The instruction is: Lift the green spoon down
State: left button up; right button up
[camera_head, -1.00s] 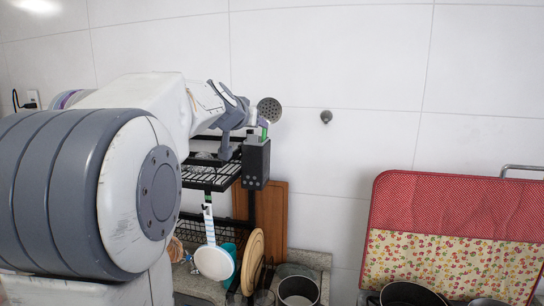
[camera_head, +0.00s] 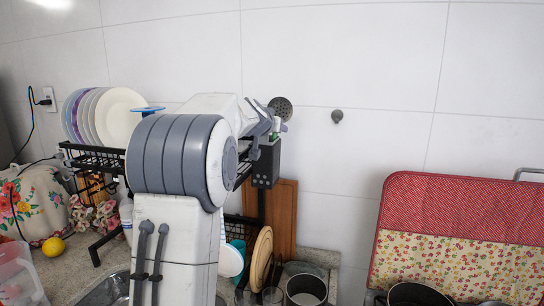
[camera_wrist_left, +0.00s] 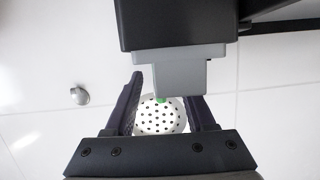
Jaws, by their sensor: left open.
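A small green part (camera_head: 275,124), likely of the green spoon, shows above a black utensil holder (camera_head: 266,165) hung at the right end of the black rack. A round perforated utensil head (camera_head: 281,107) stands beside it. My left gripper (camera_head: 272,118) is open at the top of the holder. In the left wrist view, the perforated head (camera_wrist_left: 158,118) shows between the two fingers, with a speck of green (camera_wrist_left: 161,99) above it. I cannot tell whether the fingers touch anything. The rest of the spoon is hidden. My right gripper is not in view.
The black rack (camera_head: 95,158) holds several plates (camera_head: 122,118) at the left. Below are a wooden board (camera_head: 283,215) and a pot (camera_head: 304,291). A red dish mat (camera_head: 450,205) stands at the right. A grey wall knob (camera_head: 337,116) is right of the holder.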

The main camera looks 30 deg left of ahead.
pick_arm(q)
grip_shut()
notch_tip(320, 180, up, 18)
jog(key=p, duration=1.5)
jog(key=shift+f, duration=0.15)
dwell(0.3)
jog(key=s+d+b, duration=0.3)
jog(key=s+b, duration=0.6)
jog(key=s, duration=0.5)
jog(key=shift+s+d, duration=0.25)
jog(key=shift+d, duration=0.15)
